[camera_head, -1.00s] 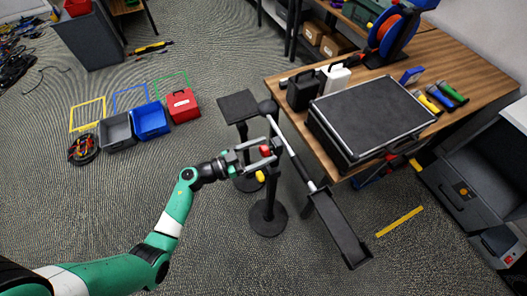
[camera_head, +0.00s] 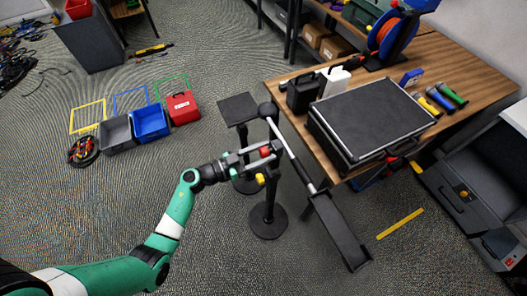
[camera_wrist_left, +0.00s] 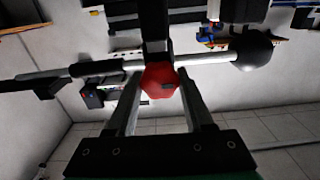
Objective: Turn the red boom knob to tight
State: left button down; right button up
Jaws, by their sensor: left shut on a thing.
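The red boom knob (camera_head: 265,152) sits on the stand near the boom pole, in the middle of the head view. In the left wrist view the red knob (camera_wrist_left: 159,80) is between my two fingers, with a dark mark on its face. My left gripper (camera_head: 262,154) is shut on the knob, its fingers on either side of it. The boom pole (camera_head: 288,145) runs from a dark round end (camera_head: 267,109) down to a long dark box (camera_head: 337,232). A yellow knob (camera_head: 260,179) is lower on the stand. My right gripper does not show.
The wooden table (camera_head: 470,60) stands right of the boom, with a black case (camera_head: 368,115) near its edge. A small dark platform (camera_head: 238,108) is just behind the gripper. Bins (camera_head: 151,122) stand on the floor to the left. The floor between them and the stand is clear.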

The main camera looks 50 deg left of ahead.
pick_arm(q)
jog(key=m+p, duration=0.2)
jog(key=m, duration=0.1)
jog(key=shift+r, duration=0.1)
jog(key=m+p, duration=0.1)
jog(key=m, duration=0.3)
jog(key=shift+d+m, duration=0.15)
jog(key=shift+m, duration=0.25)
jog(key=m, duration=0.4)
jog(key=shift+f+m, duration=0.25)
jog(key=shift+m, duration=0.05)
jog(key=m, duration=0.5)
jog(key=shift+b, duration=0.4)
jog(key=shift+m, duration=0.3)
jog(key=shift+c, duration=1.6)
grip_release()
jog(key=shift+s, duration=0.1)
jog(key=shift+f, duration=0.1)
